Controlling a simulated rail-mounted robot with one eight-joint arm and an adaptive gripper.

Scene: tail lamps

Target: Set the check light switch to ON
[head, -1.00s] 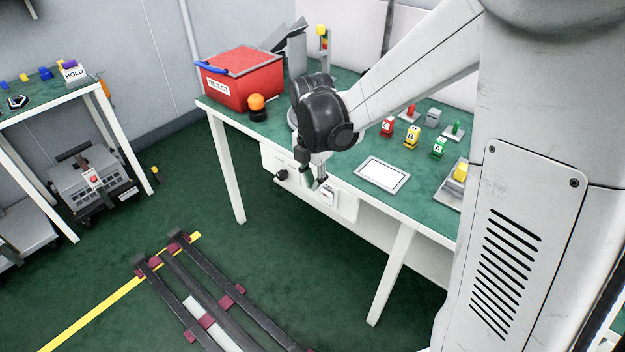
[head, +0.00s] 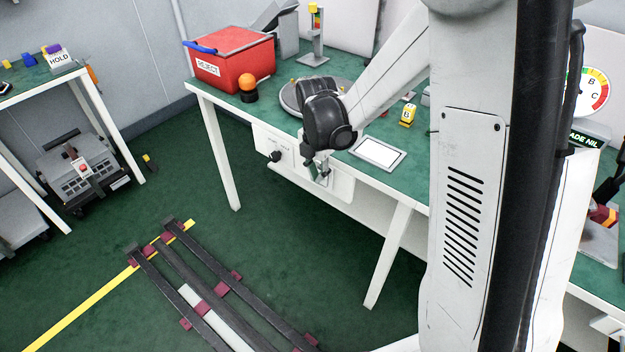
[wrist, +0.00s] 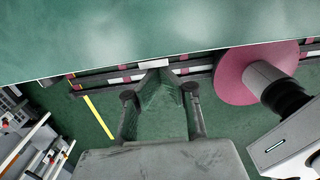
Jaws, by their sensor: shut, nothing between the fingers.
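A white control panel (head: 342,188) hangs on the front of the green-topped table, with a black knob (head: 275,156) on its left part. The right part, where a pale switch showed in the earlier head view, is now mostly covered by my gripper (head: 321,177). The switch's position cannot be read. My gripper is in front of the panel, just below the table's front edge, pointing down. In the wrist view my gripper (wrist: 158,66) has its fingertips together beside the table edge, with nothing held. Whether it touches the switch cannot be told.
On the table (head: 225,104) stand a red REJECT box (head: 235,65), an orange ball-topped button (head: 247,84), a yellow B block (head: 407,116) and a white-faced plate (head: 379,152). A dark rail frame (head: 205,290) lies on the floor. A pink disc (wrist: 243,77) shows right in the wrist view.

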